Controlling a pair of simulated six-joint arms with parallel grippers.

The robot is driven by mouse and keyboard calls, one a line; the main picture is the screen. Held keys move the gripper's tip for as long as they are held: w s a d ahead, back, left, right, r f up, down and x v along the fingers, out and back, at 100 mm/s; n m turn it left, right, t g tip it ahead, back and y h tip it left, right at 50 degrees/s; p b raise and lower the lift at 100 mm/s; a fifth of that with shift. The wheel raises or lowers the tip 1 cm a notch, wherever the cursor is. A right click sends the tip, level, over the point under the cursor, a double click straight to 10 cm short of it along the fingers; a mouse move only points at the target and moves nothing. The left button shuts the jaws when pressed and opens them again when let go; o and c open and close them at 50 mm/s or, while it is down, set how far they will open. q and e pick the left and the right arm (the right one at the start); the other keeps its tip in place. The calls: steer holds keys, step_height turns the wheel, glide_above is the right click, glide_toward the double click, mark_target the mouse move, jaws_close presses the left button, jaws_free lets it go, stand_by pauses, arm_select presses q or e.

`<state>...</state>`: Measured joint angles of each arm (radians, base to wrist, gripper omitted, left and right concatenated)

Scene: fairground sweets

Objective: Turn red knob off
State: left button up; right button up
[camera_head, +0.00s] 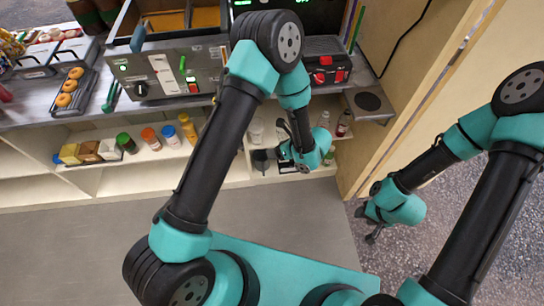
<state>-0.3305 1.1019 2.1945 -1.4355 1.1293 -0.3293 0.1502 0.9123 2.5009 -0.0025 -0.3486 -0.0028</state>
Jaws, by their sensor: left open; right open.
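Red knobs sit on the front of a black appliance at the back centre: a left red knob (318,78) and a right red knob (340,76). A smaller red part (325,60) shows just above them. I cannot tell from their look which setting they are in. My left gripper (286,167) is open, below and in front of the appliance, near the lower shelf and apart from the knobs. My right gripper (366,227) is open and low, over the speckled floor to the right of the counter, far from the knobs.
A grey control panel (165,72) with a black knob (141,90) and a small red switch (193,87) stands left of the appliance. A tray of doughnuts (68,88) is further left. Bottles and jars line the lower shelf (160,152). A wooden side panel (420,90) bounds the right.

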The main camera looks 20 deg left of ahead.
arm_select(q)
steer(key=shift+s+a+f+n+g+h, duration=0.15)
steer(key=shift+s+a+f+n+g, duration=0.1)
steer(key=shift+s+a+g, duration=0.15)
steer(key=shift+s+a+f+n+g+h, duration=0.15)
steer(key=shift+s+f+n+g, duration=0.15)
steer(key=shift+s, duration=0.2)
steer(key=shift+s+a+f+n+g+h, duration=0.1)
steer(key=shift+s+a+f+n+g, duration=0.15)
steer(key=shift+s, duration=0.2)
steer(key=s+a+f+n+g+h, duration=0.1)
steer(key=s+f+n+g+h, duration=0.1)
steer(key=s+n+h, duration=0.35)
steer(key=s+a+f+n+g+h, duration=0.2)
steer(key=s+n+g+h, duration=0.15)
steer(key=s+n, duration=0.3)
steer(key=a+n+t+h, duration=0.1)
steer(key=n+t, duration=0.1)
steer(key=n, duration=0.2)
steer(key=a+n+t+h, duration=0.1)
steer(key=a+n+t, duration=0.1)
steer(key=n, duration=0.2)
steer(key=a+n+t+h, duration=0.1)
steer(key=a+n+t, duration=0.1)
steer(key=n, duration=0.3)
steer(key=shift+s+a+r+t, duration=0.2)
steer(key=shift+a+r+t, duration=0.05)
steer(key=shift+r+t, duration=0.15)
